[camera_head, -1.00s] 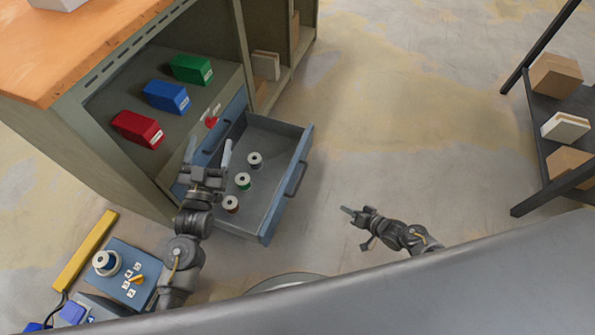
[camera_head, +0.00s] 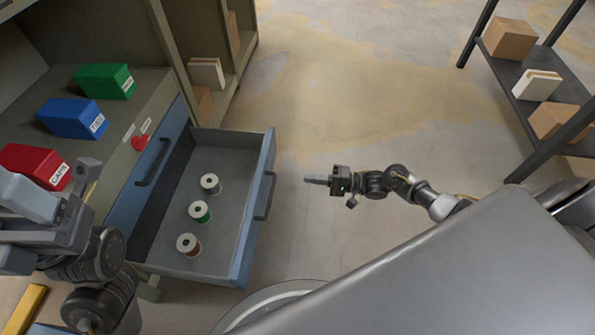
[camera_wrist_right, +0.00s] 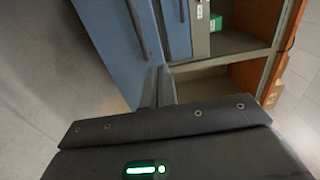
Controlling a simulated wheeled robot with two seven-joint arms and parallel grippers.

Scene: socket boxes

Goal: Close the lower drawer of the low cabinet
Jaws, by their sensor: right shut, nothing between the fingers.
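The lower drawer (camera_head: 236,250) of the low cabinet (camera_head: 120,130) is pulled out. It holds three spools (camera_head: 200,212) in a row. Its blue front carries a handle (camera_head: 265,196), and a blue front with a handle also shows in the right wrist view (camera_wrist_right: 105,40). My right gripper (camera_head: 307,179) is shut and empty, to the right of the drawer front and apart from it, with its fingertips pointing at it. The fingers also show in the right wrist view (camera_wrist_right: 157,85). My left gripper (camera_head: 58,192) is open over the cabinet's left side, partly cut off by the picture edge.
A shut blue upper drawer (camera_head: 152,165) lies above the open one. Red (camera_head: 30,163), blue (camera_head: 72,117) and green (camera_head: 105,80) bins stand on the cabinet's shelf. A dark rack (camera_head: 560,95) with boxes stands at the right. The floor between is clear.

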